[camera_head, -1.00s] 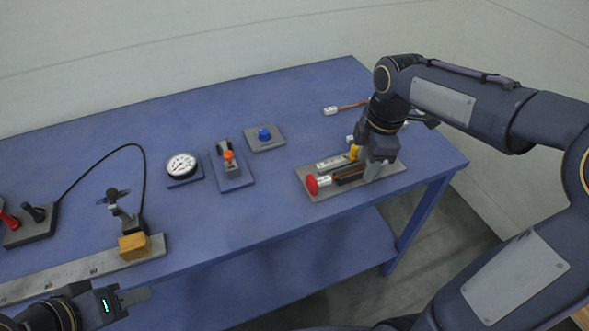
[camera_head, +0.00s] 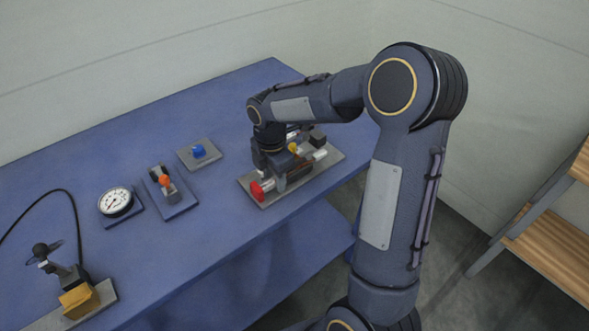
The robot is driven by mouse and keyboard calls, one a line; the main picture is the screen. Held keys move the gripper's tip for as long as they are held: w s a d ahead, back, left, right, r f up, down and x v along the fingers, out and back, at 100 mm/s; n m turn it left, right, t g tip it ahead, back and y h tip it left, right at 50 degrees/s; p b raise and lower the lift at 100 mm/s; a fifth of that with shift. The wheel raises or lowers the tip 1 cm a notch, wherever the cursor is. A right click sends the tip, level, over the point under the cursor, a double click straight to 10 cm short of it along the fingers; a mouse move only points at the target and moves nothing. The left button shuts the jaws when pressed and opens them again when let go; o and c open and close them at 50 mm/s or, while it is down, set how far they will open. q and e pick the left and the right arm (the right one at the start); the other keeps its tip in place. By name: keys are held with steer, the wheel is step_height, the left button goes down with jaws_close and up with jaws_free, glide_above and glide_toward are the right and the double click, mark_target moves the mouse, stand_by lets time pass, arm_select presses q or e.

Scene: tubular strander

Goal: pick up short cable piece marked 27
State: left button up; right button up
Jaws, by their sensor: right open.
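My right gripper (camera_head: 281,181) points down over a grey fixture plate (camera_head: 328,165) on the blue bench. Its jaws are open, low among the parts on the plate, close to a red round end (camera_head: 257,190). Whether it touches any of them cannot be told. A white cylindrical part (camera_head: 320,155) shows just right of the gripper, with a yellow bit (camera_head: 293,147) beside it. No short cable piece marked 27 can be made out; no number is legible, and my right arm covers the bench behind the plate. My left gripper is out of the picture.
Left of the plate are a blue button box (camera_head: 198,151), an orange-handled switch (camera_head: 165,181) and a dial gauge (camera_head: 115,201). A yellow block (camera_head: 79,301) sits at the lower left. The bench's front edge is close to the plate. A wooden shelf (camera_head: 555,250) stands at right.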

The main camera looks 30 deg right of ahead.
steer(key=shift+c, duration=0.4)
jaws_close()
steer(key=shift+r, duration=0.1)
